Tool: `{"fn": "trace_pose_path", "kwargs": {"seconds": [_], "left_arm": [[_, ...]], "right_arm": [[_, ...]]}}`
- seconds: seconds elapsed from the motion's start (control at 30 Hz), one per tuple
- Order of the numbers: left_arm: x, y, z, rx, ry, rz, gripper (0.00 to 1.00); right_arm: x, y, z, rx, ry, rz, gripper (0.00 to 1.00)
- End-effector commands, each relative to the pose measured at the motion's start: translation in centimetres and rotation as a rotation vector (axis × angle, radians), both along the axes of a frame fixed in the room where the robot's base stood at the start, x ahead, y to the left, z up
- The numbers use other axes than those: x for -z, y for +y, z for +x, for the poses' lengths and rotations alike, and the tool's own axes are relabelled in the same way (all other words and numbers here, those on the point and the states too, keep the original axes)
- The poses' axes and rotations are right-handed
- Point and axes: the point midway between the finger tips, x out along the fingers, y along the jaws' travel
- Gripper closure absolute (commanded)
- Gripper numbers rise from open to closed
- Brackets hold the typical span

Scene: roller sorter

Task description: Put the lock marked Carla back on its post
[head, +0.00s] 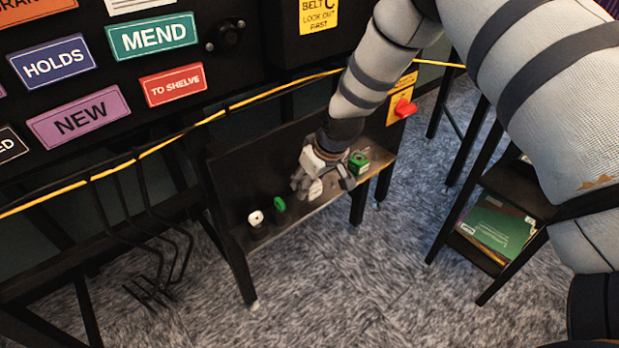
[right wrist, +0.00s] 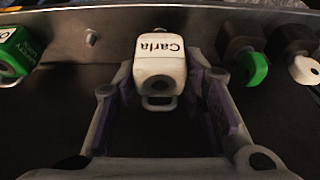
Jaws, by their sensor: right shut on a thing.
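The lock marked Carla (right wrist: 160,60) is a white block with black lettering, which reads upside down in the right wrist view. It also shows as a small white shape in the head view (head: 315,190). My right gripper (head: 322,185) reaches down over the narrow dark shelf (head: 290,228) and is shut on this lock, with a finger on each side of it in the right wrist view (right wrist: 160,92). A small bare metal post (right wrist: 91,38) stands to the left of the lock in that view. I cannot tell whether the lock touches the shelf. My left gripper is out of view.
A green lock (head: 358,163) is right of my gripper in the head view. A green piece (head: 279,204) and a white piece (head: 255,218) stand to its left. A red switch (head: 404,108) is beyond the shelf's right end. Black hooks (head: 150,250) hang at left.

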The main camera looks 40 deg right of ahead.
Motion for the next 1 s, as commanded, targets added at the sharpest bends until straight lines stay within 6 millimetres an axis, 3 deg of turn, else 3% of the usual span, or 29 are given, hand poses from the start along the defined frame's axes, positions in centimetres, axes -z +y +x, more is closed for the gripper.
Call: {"fn": "trace_pose_path", "kwargs": {"seconds": [0.5,1.0], "left_arm": [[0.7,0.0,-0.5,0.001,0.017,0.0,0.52],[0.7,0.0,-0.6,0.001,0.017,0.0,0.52]], "right_arm": [[2.0,0.0,0.0,0.0,-0.001,0.0,0.94],[2.1,0.0,0.0,0.0,-0.001,0.0,0.94]]}}
